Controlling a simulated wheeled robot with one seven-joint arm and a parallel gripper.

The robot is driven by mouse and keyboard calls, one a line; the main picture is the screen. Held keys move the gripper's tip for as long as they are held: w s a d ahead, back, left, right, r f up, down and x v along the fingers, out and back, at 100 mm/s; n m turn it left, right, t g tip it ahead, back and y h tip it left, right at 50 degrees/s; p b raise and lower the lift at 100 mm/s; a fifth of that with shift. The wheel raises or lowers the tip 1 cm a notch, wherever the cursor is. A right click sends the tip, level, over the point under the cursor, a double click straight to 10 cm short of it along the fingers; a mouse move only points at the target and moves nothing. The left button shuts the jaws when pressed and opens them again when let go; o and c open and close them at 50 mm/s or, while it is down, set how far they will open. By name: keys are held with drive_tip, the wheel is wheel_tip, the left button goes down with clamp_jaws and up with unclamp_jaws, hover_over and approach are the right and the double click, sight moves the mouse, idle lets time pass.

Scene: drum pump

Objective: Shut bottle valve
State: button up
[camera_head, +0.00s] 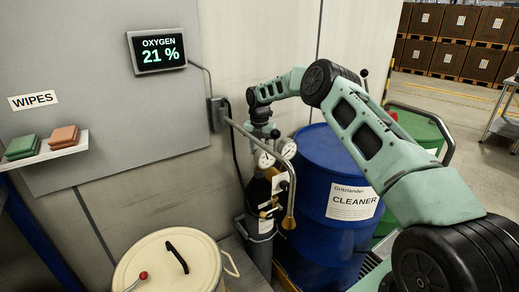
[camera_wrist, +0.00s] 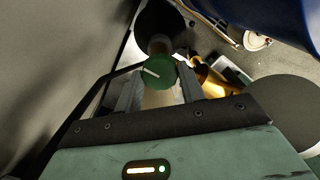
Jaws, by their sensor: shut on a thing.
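The bottle valve shows in the wrist view as a round green knob (camera_wrist: 157,72) with a white line on its top. My gripper (camera_wrist: 159,84) is shut on this knob, with one finger on each side. In the head view my gripper (camera_head: 264,131) points down over the top of the gas bottle (camera_head: 259,225), just above two round gauges (camera_head: 276,154). The bottle stands upright against the wall. In the head view the knob is hidden by my gripper. Brass fittings (camera_wrist: 207,82) sit right beside the knob in the wrist view.
A blue drum labelled CLEANER (camera_head: 325,215) stands right of the bottle. A grey pipe with a brass end (camera_head: 289,215) hangs in front. A cream lidded bin (camera_head: 165,262) stands front left. The wall display (camera_head: 157,50) reads OXYGEN 21 %. A shelf (camera_head: 45,153) holds wipes.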

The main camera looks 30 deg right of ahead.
drive_tip(key=shift+r, duration=0.1)
idle(0.3)
drive_tip(key=o, duration=1)
wheel_tip(320, 180, up, 17)
drive_tip(key=shift+r+b, duration=0.2)
drive_tip(key=shift+b, duration=0.6)
drive_tip(key=shift+f, duration=0.1)
